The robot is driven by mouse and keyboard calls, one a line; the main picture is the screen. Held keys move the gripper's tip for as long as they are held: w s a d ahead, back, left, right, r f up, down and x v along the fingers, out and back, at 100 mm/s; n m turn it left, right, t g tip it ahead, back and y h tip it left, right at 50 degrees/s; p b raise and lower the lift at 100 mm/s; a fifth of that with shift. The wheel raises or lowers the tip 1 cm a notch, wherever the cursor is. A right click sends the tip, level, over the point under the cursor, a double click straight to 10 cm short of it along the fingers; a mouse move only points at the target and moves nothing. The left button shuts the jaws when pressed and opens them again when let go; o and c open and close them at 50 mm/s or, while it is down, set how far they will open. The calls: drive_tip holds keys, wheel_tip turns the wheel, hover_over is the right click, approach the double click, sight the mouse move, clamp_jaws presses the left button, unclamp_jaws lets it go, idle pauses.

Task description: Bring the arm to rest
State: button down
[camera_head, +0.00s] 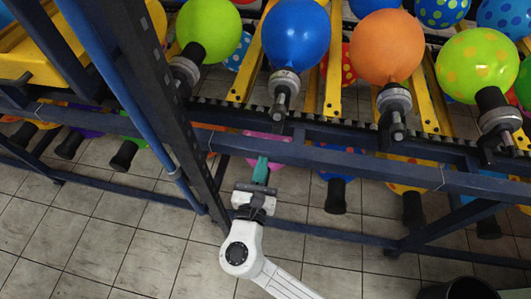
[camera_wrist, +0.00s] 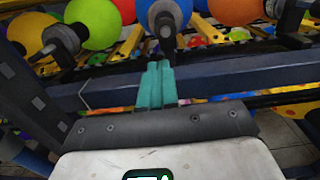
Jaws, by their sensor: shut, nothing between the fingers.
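My gripper (camera_head: 262,172) is in the middle of the head view, at the end of my white arm. Its teal fingers are together with nothing between them. They point at the dark blue rail of the balloon machine, and I cannot tell whether they touch it. In the wrist view the shut fingers (camera_wrist: 157,84) stand upright in front of the same rail, with a blue balloon behind them.
The machine's blue rail (camera_head: 350,165) runs across the view, with a dark upright post (camera_head: 165,100) left of my gripper. Blue (camera_head: 296,33), orange (camera_head: 386,47) and green balloons sit on holders above. Tiled floor (camera_head: 120,240) lies open below. A black bin (camera_head: 458,289) is at lower right.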

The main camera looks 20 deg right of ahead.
drive_tip(key=shift+s+a, duration=0.25)
drive_tip(key=shift+s, duration=0.05)
idle(0.5)
drive_tip(key=s+d+f+m+g+y, duration=0.1)
drive_tip(key=s+d+f+m+g, duration=0.2)
drive_tip(key=s+d+m+g, duration=0.45)
drive_tip(key=s+d+f+m+g+y, duration=0.1)
drive_tip(key=s+d+f+m+g, duration=0.25)
drive_tip(key=d+m, duration=0.65)
drive_tip(key=s+a+f+m+g+y, duration=0.2)
drive_tip(key=s+m+y, duration=0.6)
drive_tip(key=s+m, duration=0.4)
drive_tip(key=shift+a+g, duration=0.4)
drive_tip(key=shift+a, duration=0.45)
